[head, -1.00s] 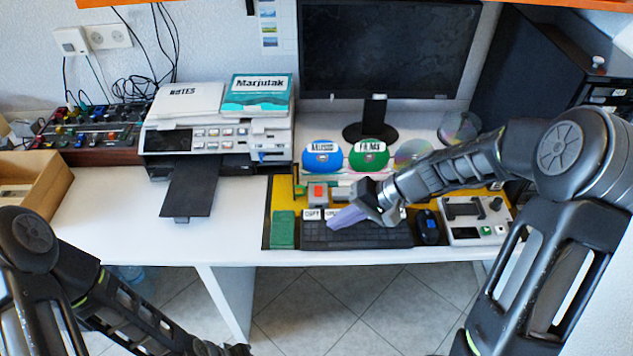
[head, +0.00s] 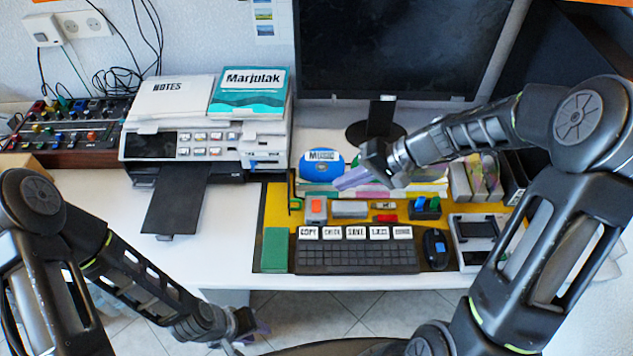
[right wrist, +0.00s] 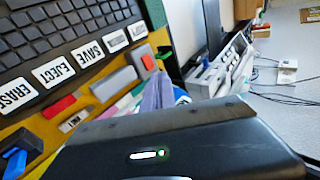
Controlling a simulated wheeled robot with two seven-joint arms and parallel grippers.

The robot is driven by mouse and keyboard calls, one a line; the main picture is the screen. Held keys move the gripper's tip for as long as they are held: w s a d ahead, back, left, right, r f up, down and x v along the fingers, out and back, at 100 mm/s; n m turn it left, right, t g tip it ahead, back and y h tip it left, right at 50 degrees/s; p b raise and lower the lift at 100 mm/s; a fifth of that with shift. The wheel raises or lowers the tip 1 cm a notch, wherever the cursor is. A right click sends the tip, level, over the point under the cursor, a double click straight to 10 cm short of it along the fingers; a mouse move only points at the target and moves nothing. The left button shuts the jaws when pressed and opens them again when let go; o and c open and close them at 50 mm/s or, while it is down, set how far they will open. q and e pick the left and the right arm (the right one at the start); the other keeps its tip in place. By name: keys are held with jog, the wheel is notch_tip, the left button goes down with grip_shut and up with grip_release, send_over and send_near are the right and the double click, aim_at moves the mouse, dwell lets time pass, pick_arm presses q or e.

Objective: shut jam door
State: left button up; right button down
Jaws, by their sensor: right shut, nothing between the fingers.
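A printer (head: 262,150) stands at the back left of the desk. A black flat panel (head: 175,197) juts out from its front, open and sloping toward me. I cannot tell for sure whether this panel is the jam door. My right gripper (head: 342,184) is shut and empty, to the right of the printer, over the books and in front of the blue disc. Its lavender fingers also show in the right wrist view (right wrist: 158,92). My left gripper (head: 243,338) is low at the desk's front edge, below the panel and apart from it. Whether its fingers are open is unclear.
A keyboard (head: 355,258), a green block (head: 275,250) and a mouse (head: 435,248) lie at the front of the yellow mat. A blue disc (head: 320,170) stands behind. A mixer (head: 75,125) sits left of the printer. White desk between panel and mat is clear.

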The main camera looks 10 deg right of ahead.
aim_at(313, 204)
jog(key=shift+a+f, duration=0.15)
jog(key=shift+a, duration=0.1)
jog(key=p+x, duration=0.1)
jog(key=x, duration=0.8)
jog(key=shift+a+f, duration=0.15)
jog(key=shift+f, duration=0.05)
jog(key=shift+a, duration=0.1)
